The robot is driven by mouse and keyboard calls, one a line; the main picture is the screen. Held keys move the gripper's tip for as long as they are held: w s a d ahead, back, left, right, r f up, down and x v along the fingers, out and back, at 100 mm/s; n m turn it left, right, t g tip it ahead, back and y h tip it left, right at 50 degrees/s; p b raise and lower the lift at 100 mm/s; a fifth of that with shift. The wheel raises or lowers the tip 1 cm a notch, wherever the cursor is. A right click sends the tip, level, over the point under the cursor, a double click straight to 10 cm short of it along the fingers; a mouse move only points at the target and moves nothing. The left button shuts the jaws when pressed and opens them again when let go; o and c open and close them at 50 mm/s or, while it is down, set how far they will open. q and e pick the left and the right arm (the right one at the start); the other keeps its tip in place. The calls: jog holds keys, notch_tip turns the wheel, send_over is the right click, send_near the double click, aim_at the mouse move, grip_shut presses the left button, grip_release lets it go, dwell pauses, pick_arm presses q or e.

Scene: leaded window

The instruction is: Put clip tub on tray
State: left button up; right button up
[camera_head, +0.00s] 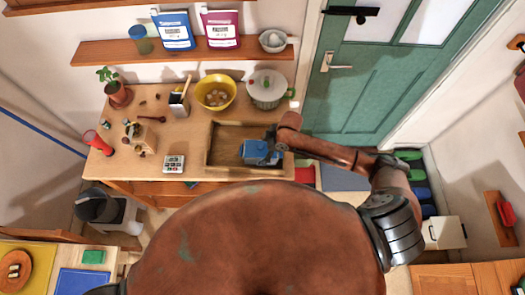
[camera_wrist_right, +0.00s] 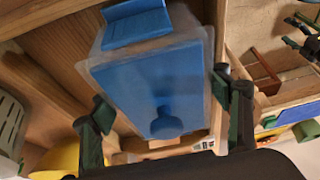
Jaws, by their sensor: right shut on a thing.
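The clip tub (camera_head: 256,150) is a clear box with a blue lid. It also shows in the right wrist view (camera_wrist_right: 140,80), where the lid has a round knob and a raised blue block. My right gripper (camera_head: 266,152) is shut on the tub, with one dark green finger on each side of it in the wrist view (camera_wrist_right: 165,120). The wooden tray (camera_head: 222,146) has raised walls and sits on the worktop. The tub is within the tray's outline in the head view. I cannot tell whether it touches the tray floor. My left gripper is not in view.
A yellow bowl (camera_head: 215,92) and a lidded pot (camera_head: 266,90) stand behind the tray. The tray's left half is empty.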

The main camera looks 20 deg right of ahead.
jog(key=shift+f, duration=0.45)
jog(key=o, duration=0.9)
jog(key=shift+f, duration=0.1)
jog(key=b+v, duration=0.1)
jog(key=v, duration=1.1)
